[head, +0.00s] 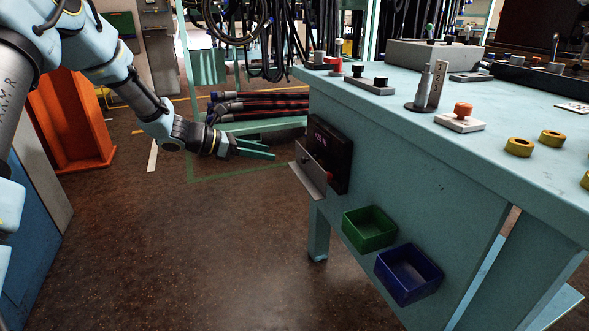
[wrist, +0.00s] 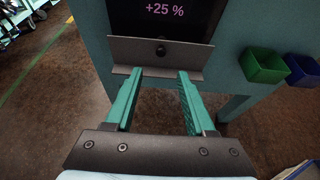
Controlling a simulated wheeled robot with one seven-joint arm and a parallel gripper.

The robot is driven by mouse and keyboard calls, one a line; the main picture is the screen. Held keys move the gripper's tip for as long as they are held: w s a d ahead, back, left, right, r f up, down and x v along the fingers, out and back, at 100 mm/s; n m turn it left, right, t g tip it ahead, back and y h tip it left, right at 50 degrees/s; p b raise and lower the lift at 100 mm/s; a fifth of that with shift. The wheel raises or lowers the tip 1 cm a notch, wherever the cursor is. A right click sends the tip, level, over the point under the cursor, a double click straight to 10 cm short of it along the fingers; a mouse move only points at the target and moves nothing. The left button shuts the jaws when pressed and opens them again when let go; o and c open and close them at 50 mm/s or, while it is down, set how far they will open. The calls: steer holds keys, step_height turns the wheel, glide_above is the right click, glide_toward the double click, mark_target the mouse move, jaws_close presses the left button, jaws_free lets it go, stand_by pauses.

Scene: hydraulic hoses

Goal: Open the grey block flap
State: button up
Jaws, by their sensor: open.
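The grey flap (head: 309,176) is a metal plate on the front of a dark block (head: 331,143) fixed to the side of the teal bench. In the wrist view the flap (wrist: 185,54) spans the block's lower part, with a dark round knob (wrist: 160,50) at its middle and a bent lower lip. Above it the block (wrist: 130,20) shows a "+25 %" display. My gripper (head: 270,151) is to the left of the flap in the head view, apart from it. In the wrist view my gripper (wrist: 160,76) is open and empty, its teal fingertips near the flap's lower lip; contact is unclear.
A green bin (head: 369,229) and a blue bin (head: 409,273) hang on the bench side, right of the block. The bench top (head: 400,120) holds fittings and yellow rings. Hoses lie on a rack (head: 262,127) behind my gripper.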

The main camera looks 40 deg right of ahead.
mark_target(302, 160)
steer(key=x, duration=1)
steer(key=shift+s+d, duration=0.15)
steer(key=shift+s, duration=0.05)
jaws_close()
stand_by(1.1)
